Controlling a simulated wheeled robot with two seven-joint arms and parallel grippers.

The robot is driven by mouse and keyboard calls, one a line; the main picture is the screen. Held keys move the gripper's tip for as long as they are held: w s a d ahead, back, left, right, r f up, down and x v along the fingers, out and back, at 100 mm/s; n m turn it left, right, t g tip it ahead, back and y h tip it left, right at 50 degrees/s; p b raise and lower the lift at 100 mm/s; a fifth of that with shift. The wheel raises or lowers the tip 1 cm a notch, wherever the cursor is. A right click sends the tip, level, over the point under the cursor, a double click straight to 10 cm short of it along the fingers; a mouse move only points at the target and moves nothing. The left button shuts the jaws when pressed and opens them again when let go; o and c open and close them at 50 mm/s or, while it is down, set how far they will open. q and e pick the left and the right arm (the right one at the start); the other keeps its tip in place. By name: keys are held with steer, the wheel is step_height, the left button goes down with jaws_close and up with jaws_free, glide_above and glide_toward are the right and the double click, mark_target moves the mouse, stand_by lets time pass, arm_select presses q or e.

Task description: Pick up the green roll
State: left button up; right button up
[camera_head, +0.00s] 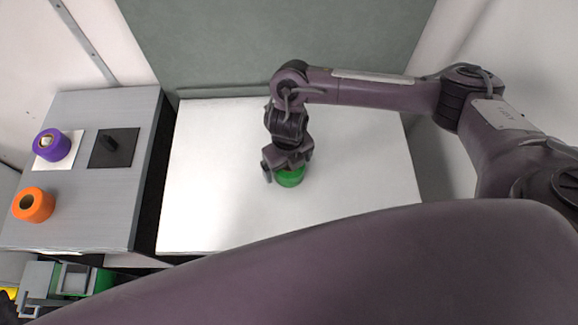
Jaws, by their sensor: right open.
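My left gripper does not show.
A grey bench (95,220) stands at the left, with a purple roll (52,144) on a white square, a black plate (110,150) with a dark knob, and an orange roll (33,205). The white top around the green roll is clear. A grey-green panel (270,40) stands behind.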

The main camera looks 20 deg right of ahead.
steer(key=shift+f, duration=0.4)
steer(key=shift+c, duration=0.2)
steer(key=c, duration=1.1)
steer(key=shift+r, duration=0.1)
